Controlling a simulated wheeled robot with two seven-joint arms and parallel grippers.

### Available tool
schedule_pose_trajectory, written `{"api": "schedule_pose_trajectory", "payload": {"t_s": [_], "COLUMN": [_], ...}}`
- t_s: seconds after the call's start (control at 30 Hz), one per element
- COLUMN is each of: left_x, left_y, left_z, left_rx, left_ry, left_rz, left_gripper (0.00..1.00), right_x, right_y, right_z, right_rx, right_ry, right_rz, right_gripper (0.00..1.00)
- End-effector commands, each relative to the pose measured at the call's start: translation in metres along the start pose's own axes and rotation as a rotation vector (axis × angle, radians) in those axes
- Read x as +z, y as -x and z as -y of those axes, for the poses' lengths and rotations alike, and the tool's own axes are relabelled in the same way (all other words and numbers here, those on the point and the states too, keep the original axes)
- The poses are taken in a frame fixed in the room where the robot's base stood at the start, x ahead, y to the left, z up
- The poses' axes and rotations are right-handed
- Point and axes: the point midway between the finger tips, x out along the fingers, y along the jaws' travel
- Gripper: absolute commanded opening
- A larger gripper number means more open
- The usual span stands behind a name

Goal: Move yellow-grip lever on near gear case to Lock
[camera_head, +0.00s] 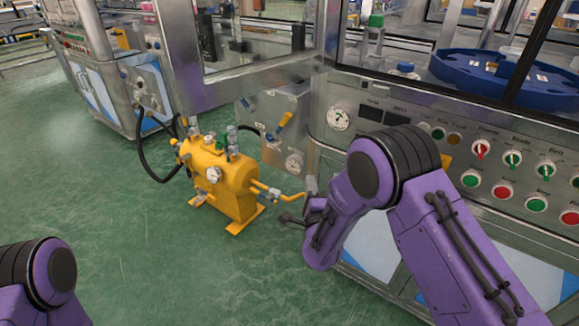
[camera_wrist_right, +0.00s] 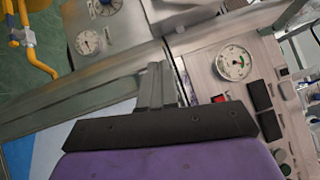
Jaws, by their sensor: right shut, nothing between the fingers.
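The yellow-grip lever (camera_head: 285,122) is on the grey gear case (camera_head: 262,110), behind the yellow tank in the head view. Its grip tilts up and to the right. The gear case also shows at the top of the right wrist view (camera_wrist_right: 120,28), but I cannot make out the lever there. My right gripper (camera_head: 289,218) is shut and empty, below the lever and apart from it, in front of the machine. Its shut fingers show in the right wrist view (camera_wrist_right: 153,82). My left arm shows at the lower left; its gripper is out of view.
A yellow tank (camera_head: 232,183) with hoses and a yellow pipe (camera_head: 292,197) stands left of my right gripper. The control panel (camera_head: 455,160) with gauge, knobs and buttons is behind my right arm. Green floor (camera_head: 130,240) is clear at left.

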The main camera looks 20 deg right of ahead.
Motion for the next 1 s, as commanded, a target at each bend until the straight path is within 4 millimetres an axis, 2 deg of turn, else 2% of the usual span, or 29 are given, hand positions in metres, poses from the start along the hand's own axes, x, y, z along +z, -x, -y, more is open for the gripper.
{"api": "schedule_pose_trajectory", "payload": {"t_s": [0.03, 0.13, 0.37, 0.73, 0.83, 1.0], "left_x": [0.011, 0.014, 0.012, 0.014, 0.014, 0.014], "left_y": [-0.026, -0.034, -0.031, -0.034, -0.034, -0.034], "left_z": [-0.002, -0.003, -0.003, -0.003, -0.003, -0.003], "left_rx": [0.000, 0.000, 0.000, 0.000, 0.000, 0.000], "left_ry": [0.000, 0.000, 0.000, 0.000, 0.000, 0.000], "left_rz": [0.000, 0.000, -0.001, -0.001, -0.001, -0.001], "left_gripper": [0.43, 0.43, 0.43, 0.43, 0.43, 0.43], "right_x": [0.008, 0.020, 0.025, 0.026, 0.041, 0.053], "right_y": [-0.010, -0.023, -0.049, -0.127, -0.138, -0.148], "right_z": [-0.004, 0.017, 0.035, 0.049, 0.055, 0.060], "right_rx": [-0.077, -0.172, -0.206, -0.202, -0.201, -0.199], "right_ry": [-0.087, -0.214, -0.265, -0.261, -0.260, -0.259], "right_rz": [0.014, 0.039, 0.050, 0.048, 0.051, 0.050], "right_gripper": [0.00, 0.00, 0.00, 0.00, 0.00, 0.00]}}
